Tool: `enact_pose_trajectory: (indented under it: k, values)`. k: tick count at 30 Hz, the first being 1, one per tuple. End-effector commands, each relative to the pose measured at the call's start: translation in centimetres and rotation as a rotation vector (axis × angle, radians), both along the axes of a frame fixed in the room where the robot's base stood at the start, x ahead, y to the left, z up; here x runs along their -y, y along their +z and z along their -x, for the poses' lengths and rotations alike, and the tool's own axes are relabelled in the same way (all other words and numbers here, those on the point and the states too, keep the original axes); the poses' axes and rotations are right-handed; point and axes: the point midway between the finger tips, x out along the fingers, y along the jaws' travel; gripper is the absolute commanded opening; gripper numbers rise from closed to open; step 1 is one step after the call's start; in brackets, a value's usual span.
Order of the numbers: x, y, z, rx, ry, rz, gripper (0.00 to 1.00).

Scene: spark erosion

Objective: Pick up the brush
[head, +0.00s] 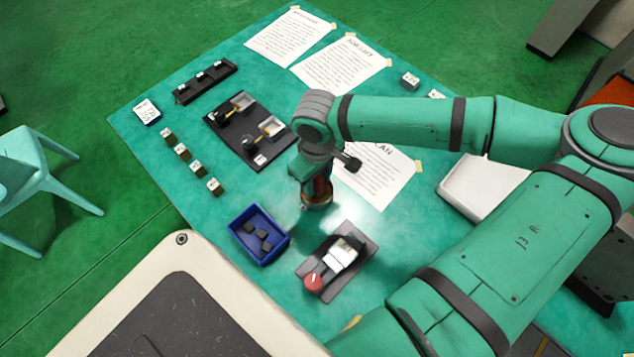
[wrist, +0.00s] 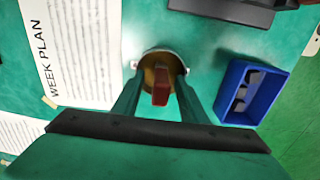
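In the wrist view the brush's red handle (wrist: 161,84) shows between my two fingers (wrist: 160,95). The fingers are apart, one on each side of the handle, with a gap visible on both sides.
A blue bin (head: 246,246) with dark blocks is close at left. A dark plate with a white block and red knob (head: 314,281) lies in front. A black fixture (head: 236,146) is at back left. Paper sheets (head: 376,186) lie behind; a white tray (head: 470,190) is right.

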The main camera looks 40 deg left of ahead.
Motion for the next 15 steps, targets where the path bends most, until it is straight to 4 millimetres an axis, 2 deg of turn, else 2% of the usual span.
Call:
enact_pose_trajectory:
  k: [3,10,15]
  values:
    - [0.00,-0.76,0.01,0.000,0.001,0.000,0.39]
    - [-0.08,-0.83,0.03,0.000,0.002,-0.001,0.39]
    - [-0.03,-0.82,0.00,0.000,0.001,-0.001,0.00]
